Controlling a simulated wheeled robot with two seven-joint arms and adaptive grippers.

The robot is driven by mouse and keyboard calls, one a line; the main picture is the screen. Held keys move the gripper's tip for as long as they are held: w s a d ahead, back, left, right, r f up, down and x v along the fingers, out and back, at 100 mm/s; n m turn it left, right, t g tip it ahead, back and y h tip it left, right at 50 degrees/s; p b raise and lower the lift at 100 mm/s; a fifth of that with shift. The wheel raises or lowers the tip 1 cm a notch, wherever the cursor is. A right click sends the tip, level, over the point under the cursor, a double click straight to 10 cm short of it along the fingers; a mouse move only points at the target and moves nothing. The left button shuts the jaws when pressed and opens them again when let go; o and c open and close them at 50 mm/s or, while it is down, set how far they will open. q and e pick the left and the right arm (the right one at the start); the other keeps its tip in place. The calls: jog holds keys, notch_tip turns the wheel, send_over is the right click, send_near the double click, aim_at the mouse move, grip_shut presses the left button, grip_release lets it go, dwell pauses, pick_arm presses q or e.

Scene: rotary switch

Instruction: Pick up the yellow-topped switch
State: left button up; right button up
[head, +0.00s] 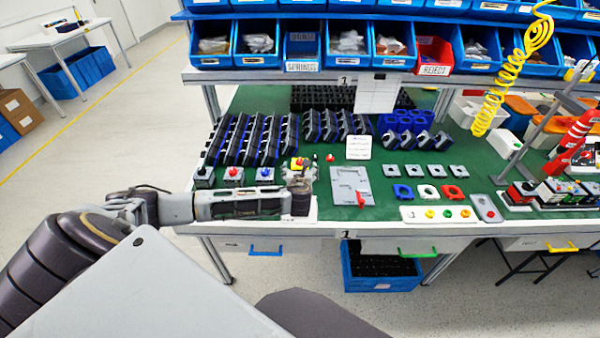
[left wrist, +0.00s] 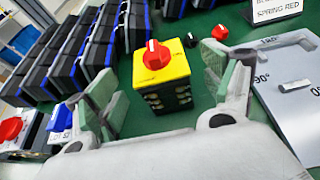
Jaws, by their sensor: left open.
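The yellow-topped switch (left wrist: 163,82) has a yellow square top, a red knob and a dark body with metal terminals. It stands upright on the green bench top in the left wrist view. In the head view its yellow top (head: 299,163) shows just beyond my left gripper (head: 300,178). My left gripper (left wrist: 165,95) is open, with one green-padded finger on each side of the switch. The right finger looks close to the switch; whether either finger touches it I cannot tell. My right gripper is not in view.
A red knob (left wrist: 220,32) and a black knob (left wrist: 190,40) lie behind the switch. A grey plate (left wrist: 285,75) with angle marks lies to the right. Rows of dark modules (left wrist: 72,60) stand at the left. Switches with red and blue knobs (head: 234,175) stand left of the gripper.

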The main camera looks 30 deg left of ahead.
aim_at(300, 166)
pick_arm(q)
jog(key=x, duration=0.2)
jog(key=shift+w+a+f, duration=0.1)
jog(key=shift+w, duration=0.1)
jog(key=shift+w+a+f, duration=0.2)
jog(key=shift+w+a, duration=0.1)
jog(key=shift+w, duration=0.2)
jog(key=shift+w+a+f, duration=0.15)
jog(key=shift+w, duration=0.1)
jog(key=c, duration=1.3)
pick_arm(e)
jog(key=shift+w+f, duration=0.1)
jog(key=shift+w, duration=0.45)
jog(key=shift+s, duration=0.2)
